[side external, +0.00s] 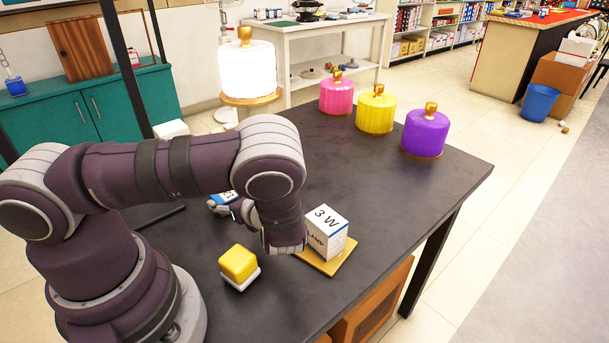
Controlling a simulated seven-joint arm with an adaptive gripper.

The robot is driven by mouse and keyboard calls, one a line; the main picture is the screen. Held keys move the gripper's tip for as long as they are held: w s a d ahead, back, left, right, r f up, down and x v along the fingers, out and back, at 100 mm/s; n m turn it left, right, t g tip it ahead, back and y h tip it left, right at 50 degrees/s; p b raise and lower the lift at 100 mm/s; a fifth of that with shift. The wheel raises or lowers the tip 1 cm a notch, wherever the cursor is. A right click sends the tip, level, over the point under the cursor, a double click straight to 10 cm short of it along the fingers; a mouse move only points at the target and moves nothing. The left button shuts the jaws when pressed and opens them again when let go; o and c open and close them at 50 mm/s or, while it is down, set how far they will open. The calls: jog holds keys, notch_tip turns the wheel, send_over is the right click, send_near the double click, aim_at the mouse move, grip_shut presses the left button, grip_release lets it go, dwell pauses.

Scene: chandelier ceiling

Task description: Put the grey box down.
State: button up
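A pale grey-white box (326,232) marked "3 W" on top stands upright on a thin wooden tile (340,262), right of my wrist. A blue-and-white labelled object (222,197) shows behind my arm, mostly hidden. Light grey parts that look like my gripper (232,209) are close beside this object; whether they touch or hold it cannot be told. My forearm and wrist cover much of that area. No other box that is plainly grey shows.
A yellow block (238,262) on a white base sits at the front of the dark table (400,200). Pink (336,95), yellow (376,110) and purple (424,132) domed jars stand along the back. A glowing white lamp (247,70) stands behind my arm. The table's right side is clear.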

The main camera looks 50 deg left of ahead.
jog(key=o, duration=0.3)
jog(key=v, duration=1.2)
jog(key=shift+r, duration=0.1)
jog(key=shift+d+r+n+h, duration=0.1)
jog(key=shift+r+n+h, duration=0.1)
jog(key=shift+n+h, duration=0.25)
jog(key=s+d+r+n+t+h, duration=0.1)
jog(key=s+r+n+t+h, duration=0.1)
jog(key=r+n+h, duration=0.4)
jog(key=s+r+n+t+h, duration=0.2)
jog(key=r+n+h, duration=0.4)
jog(key=n, duration=0.5)
jog(key=shift+s+d+r+t, duration=0.35)
jog(key=shift+r+t, duration=0.45)
jog(key=shift+r, duration=0.3)
jog(key=shift+w+h, duration=0.1)
jog(key=shift+h, duration=0.15)
